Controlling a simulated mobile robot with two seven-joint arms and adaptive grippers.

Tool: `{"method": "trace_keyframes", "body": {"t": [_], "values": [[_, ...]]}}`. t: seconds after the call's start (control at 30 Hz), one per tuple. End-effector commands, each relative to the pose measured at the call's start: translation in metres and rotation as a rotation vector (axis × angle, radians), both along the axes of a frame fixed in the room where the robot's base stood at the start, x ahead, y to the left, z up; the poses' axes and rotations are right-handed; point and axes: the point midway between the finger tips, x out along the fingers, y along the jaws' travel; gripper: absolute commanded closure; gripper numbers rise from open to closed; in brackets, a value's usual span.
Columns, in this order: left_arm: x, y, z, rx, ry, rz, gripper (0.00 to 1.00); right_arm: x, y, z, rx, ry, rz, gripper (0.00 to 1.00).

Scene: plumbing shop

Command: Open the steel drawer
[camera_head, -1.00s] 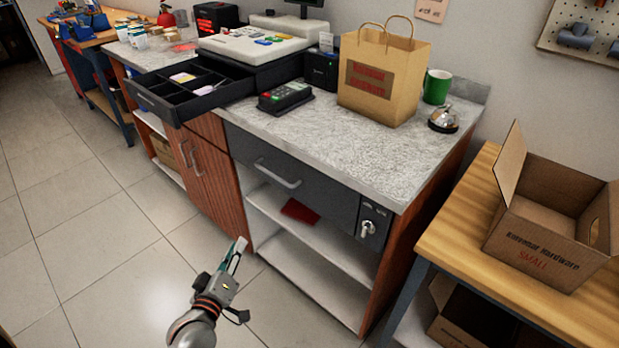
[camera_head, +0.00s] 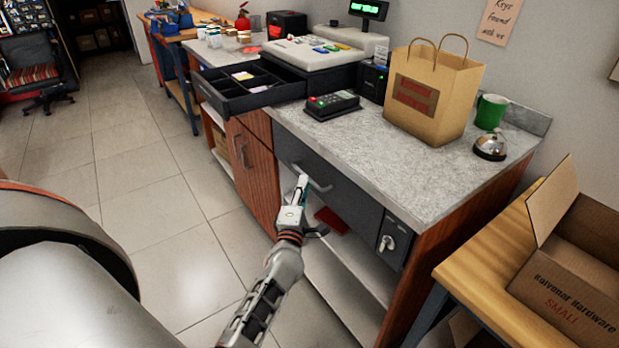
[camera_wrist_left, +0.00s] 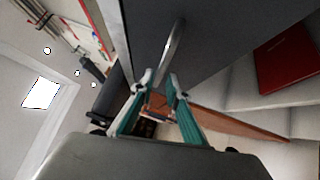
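The steel drawer (camera_head: 350,200) is a dark grey front under the grey countertop, and it is closed. Its bar handle (camera_head: 322,186) runs across the front and also shows in the left wrist view (camera_wrist_left: 173,48). My left gripper (camera_head: 303,180) is at the handle, its fingers pointing at the drawer front. In the left wrist view the two fingers (camera_wrist_left: 160,80) are apart, with the near part of the handle showing between their tips. I cannot tell whether they touch it. My right gripper is not in view.
A lock panel with a key (camera_head: 387,243) is right of the drawer. An open cash drawer (camera_head: 235,100) juts out left. A red item (camera_head: 331,220) lies on the shelf below.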

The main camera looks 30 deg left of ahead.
Motion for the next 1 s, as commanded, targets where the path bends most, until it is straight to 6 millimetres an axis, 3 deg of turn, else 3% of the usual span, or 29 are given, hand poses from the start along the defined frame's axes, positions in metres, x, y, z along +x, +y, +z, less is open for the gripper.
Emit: {"method": "trace_keyframes", "body": {"t": [0.1,0.33,0.63,0.73,1.0], "values": [[0.017,0.008,0.003,0.001,0.000,0.001,0.85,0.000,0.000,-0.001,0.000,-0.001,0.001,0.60],[0.037,0.016,0.004,0.003,0.002,-0.001,0.85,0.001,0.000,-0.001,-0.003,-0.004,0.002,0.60],[0.039,0.017,0.005,0.003,0.002,-0.001,0.85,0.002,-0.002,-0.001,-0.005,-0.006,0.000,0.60],[0.039,0.017,0.005,0.003,0.002,-0.001,1.00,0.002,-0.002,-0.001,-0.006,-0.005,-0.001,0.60],[0.036,0.018,0.006,0.003,0.002,-0.001,1.00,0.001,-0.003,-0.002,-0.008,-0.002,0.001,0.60]]}}
